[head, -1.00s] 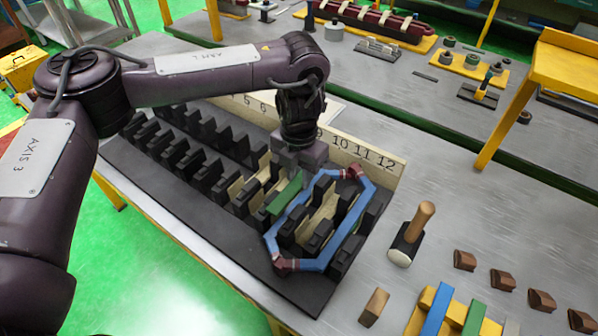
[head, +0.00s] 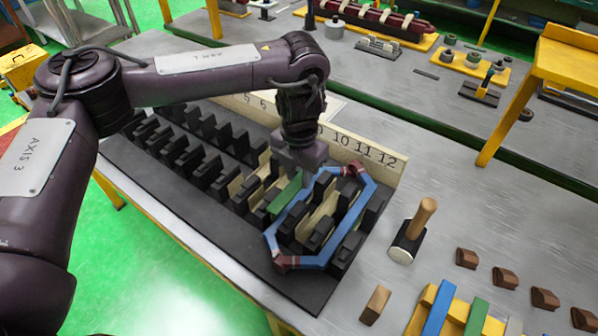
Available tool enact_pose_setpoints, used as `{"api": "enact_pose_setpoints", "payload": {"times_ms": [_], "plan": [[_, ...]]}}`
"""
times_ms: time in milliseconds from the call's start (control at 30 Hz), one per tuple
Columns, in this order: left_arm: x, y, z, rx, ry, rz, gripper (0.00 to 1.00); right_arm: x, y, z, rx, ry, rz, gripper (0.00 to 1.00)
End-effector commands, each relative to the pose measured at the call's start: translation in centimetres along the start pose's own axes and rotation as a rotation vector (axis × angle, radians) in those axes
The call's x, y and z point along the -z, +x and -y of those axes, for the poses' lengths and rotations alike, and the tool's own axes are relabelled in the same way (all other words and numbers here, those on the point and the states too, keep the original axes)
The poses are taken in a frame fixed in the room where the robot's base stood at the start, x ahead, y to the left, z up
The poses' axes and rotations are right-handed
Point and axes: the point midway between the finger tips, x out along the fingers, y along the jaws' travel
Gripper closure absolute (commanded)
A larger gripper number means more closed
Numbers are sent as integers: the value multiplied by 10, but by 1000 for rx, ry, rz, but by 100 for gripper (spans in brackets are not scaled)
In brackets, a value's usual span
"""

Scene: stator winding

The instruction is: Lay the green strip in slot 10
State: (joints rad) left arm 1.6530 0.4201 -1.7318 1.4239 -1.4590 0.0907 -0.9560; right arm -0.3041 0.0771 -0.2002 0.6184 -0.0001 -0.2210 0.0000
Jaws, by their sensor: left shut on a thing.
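My left gripper (head: 291,168) points down over the black slotted stator block (head: 200,218) and is shut on the green strip (head: 285,196). The strip runs along a gap between black teeth, just left of the blue coil (head: 302,207); its lower edge is partly hidden among the teeth. I cannot tell whether it touches the slot floor. The coil loops around several teeth, with dark red pieces at its ends. The number board (head: 362,150) behind shows 10, 11 and 12; the arm covers some lower numbers. My right gripper is not in view.
A mallet (head: 411,236) stands right of the block. Several brown wedges (head: 505,279) and a tan block (head: 375,304) lie on the bench. A blue strip (head: 437,307) and another green strip (head: 475,318) rest on a yellow holder. Pale liners (head: 236,186) show in some slots.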

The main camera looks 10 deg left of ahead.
Motion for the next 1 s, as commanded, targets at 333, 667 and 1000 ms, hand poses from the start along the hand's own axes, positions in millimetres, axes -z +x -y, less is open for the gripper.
{"api": "enact_pose_setpoints", "payload": {"times_ms": [333, 667, 1000], "plan": [[0, 11, 0, 1, 0, 0, 100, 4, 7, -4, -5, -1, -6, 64], [0, 21, 0, 1, 1, -1, 100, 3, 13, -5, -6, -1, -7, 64], [0, 31, 0, 0, 1, -1, 100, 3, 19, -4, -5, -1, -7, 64]]}}
